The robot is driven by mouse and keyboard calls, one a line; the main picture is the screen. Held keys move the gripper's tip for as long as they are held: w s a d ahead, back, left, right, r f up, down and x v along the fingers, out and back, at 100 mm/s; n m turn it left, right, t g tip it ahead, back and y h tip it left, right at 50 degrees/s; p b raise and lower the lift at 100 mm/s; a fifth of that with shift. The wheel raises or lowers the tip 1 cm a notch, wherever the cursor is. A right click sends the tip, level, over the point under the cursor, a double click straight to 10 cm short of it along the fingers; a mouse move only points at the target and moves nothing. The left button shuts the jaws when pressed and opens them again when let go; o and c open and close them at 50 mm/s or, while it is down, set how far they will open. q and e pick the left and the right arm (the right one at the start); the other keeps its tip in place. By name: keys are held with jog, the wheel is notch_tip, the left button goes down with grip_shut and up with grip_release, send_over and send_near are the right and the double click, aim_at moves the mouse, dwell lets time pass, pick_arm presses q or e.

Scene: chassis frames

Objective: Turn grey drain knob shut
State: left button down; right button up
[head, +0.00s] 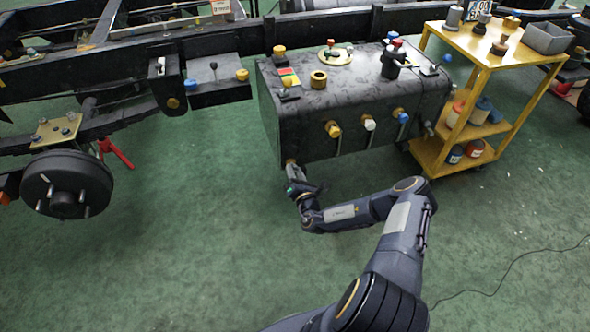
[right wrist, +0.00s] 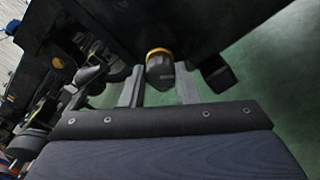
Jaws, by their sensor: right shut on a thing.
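The grey drain knob (right wrist: 160,72) shows in the right wrist view as a dark grey round piece with a brass-yellow collar, on the dark tank. My right gripper (right wrist: 160,88) has one finger on each side of it and is shut on it. In the head view my right gripper (head: 292,177) is at the lower left corner of the black tank (head: 300,130), and it mostly hides the knob there. My left gripper is not in view.
Several valves, including a yellow one (head: 333,129) and a white one (head: 369,123), stick out of the tank's front. A yellow cart (head: 430,155) stands right of the tank. A wheel hub (head: 66,184) is at the left. The green floor in front is clear, apart from a cable at the right.

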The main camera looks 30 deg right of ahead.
jog(key=m+p, duration=0.1)
jog(key=m, duration=0.9)
jog(key=shift+f, duration=0.1)
jog(key=shift+m, duration=0.4)
jog(key=o, duration=1)
jog(key=shift+c, duration=0.2)
jog(key=shift+s+p, duration=0.1)
jog(key=shift+p, duration=0.2)
jog(key=p+v, duration=0.2)
jog(key=v, duration=0.5)
jog(key=shift+s, duration=0.35)
jog(key=shift+a, duration=0.1)
